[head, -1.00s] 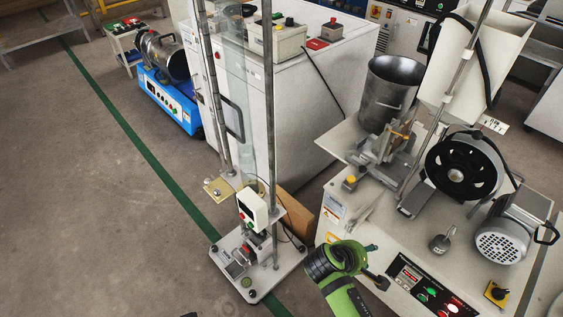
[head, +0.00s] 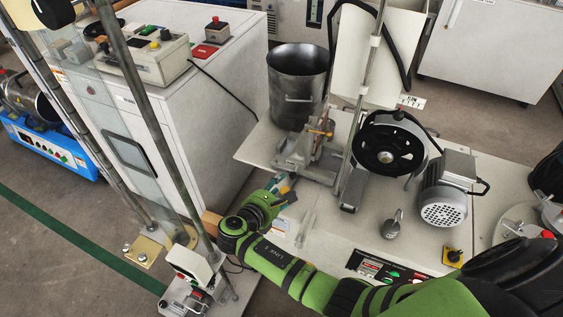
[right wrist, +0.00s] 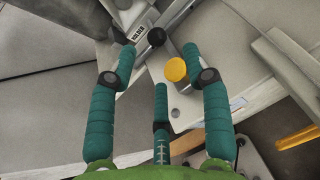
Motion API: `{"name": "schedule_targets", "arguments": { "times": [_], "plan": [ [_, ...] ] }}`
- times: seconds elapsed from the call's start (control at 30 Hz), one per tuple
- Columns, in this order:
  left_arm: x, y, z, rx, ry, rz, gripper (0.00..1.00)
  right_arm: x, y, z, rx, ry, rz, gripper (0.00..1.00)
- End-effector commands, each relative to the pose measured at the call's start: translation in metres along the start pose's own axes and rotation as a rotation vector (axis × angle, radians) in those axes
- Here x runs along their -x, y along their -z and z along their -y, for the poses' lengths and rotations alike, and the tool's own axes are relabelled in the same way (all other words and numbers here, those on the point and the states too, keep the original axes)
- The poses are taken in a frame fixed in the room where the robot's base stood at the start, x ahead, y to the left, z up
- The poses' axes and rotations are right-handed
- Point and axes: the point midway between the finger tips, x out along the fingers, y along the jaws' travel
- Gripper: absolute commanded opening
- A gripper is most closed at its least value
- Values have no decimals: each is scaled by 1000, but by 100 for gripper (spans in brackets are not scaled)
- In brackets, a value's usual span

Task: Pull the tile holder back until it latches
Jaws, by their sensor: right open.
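My right gripper (head: 284,190) has teal fingers and reaches the front left corner of the white machine, below the metal mechanism (head: 310,152). In the right wrist view the right gripper (right wrist: 160,72) is open, its fingers spread with nothing between them held. A label reading HOLDER (right wrist: 138,31) sits on the metal part near the left fingertip. A black round knob (right wrist: 157,36) is beside the label. A yellow knob (right wrist: 176,70) is close to the right finger, between the fingertips from this angle; I cannot tell whether it touches. My left gripper is not in view.
A steel bucket (head: 297,82) stands behind the mechanism. A black wheel (head: 388,143) and a grey motor (head: 443,200) are on the right of the machine top. A post stand (head: 205,285) with glass and poles is close on the left. A white cabinet (head: 190,110) stands behind it.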

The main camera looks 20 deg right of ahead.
Motion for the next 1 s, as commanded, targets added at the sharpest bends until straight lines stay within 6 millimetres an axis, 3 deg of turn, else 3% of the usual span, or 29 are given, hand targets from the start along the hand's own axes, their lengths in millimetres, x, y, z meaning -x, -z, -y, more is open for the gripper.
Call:
{"name": "schedule_targets", "arguments": {
  "times": [0.17, 0.4, 0.6, 0.93, 1.0],
  "plan": [
    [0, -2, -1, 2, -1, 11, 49, -10, 1, 1, 2, 2, 2, 49],
    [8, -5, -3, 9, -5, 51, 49, -47, 2, 1, 1, 1, 1, 49],
    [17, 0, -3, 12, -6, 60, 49, -68, 1, 1, 1, 1, 0, 49],
    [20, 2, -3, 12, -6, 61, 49, -71, 0, 0, 0, 0, -1, 49],
    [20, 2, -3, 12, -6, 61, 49, -71, 0, 0, 0, 0, -2, 21]
  ]
}}
